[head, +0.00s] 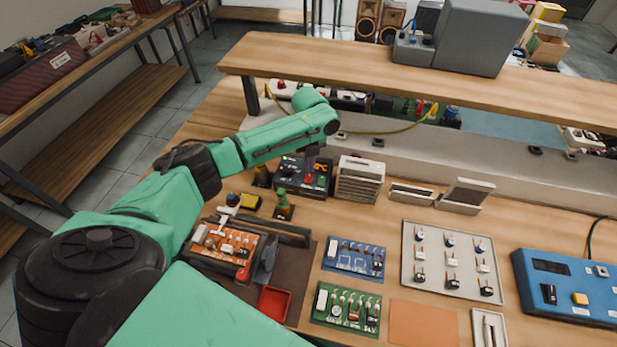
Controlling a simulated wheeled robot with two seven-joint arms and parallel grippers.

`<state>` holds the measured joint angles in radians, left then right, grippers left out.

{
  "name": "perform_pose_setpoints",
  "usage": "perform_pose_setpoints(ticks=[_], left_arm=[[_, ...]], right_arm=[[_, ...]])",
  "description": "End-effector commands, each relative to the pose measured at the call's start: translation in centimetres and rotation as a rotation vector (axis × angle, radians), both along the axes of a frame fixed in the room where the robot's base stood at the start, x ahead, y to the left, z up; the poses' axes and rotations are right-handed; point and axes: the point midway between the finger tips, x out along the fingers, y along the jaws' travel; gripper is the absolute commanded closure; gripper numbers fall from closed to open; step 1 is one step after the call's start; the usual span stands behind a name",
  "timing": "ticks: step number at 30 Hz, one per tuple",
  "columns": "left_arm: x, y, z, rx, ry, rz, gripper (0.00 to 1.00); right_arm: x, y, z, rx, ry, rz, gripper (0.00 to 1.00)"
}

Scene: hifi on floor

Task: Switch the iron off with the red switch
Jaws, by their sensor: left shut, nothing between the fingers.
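A dark control box (292,168) with red and orange controls on its face stands at the back of the bench, below my left forearm; it looks like the iron's station. My left gripper (312,150) is shut and empty, just above the box's top and mostly hidden behind my forearm. I cannot tell whether it touches the box. A green and brass stand (283,206) is in front of the box. My right gripper is out of view.
A grey vented box (360,180) stands close to the right of the control box. An orange board (226,248) in a holder, a red tray (275,304) and blue and green boards (354,258) lie in front. A raised shelf (340,62) runs behind.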

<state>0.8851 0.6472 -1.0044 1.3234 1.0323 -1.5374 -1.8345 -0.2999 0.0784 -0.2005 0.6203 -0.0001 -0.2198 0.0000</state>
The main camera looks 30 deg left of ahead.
Motion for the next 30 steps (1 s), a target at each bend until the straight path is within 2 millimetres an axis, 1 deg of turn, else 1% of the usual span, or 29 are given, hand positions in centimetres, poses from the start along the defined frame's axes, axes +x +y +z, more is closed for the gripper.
perform_pose_setpoints(ticks=[15,30], left_arm=[[-0.01,-0.01,-0.03,0.0,0.0,0.0,1.0],[-0.01,-0.02,-0.79,0.0,0.0,0.0,1.0]], right_arm=[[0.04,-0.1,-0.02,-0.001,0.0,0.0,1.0],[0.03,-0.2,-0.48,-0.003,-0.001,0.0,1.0]])
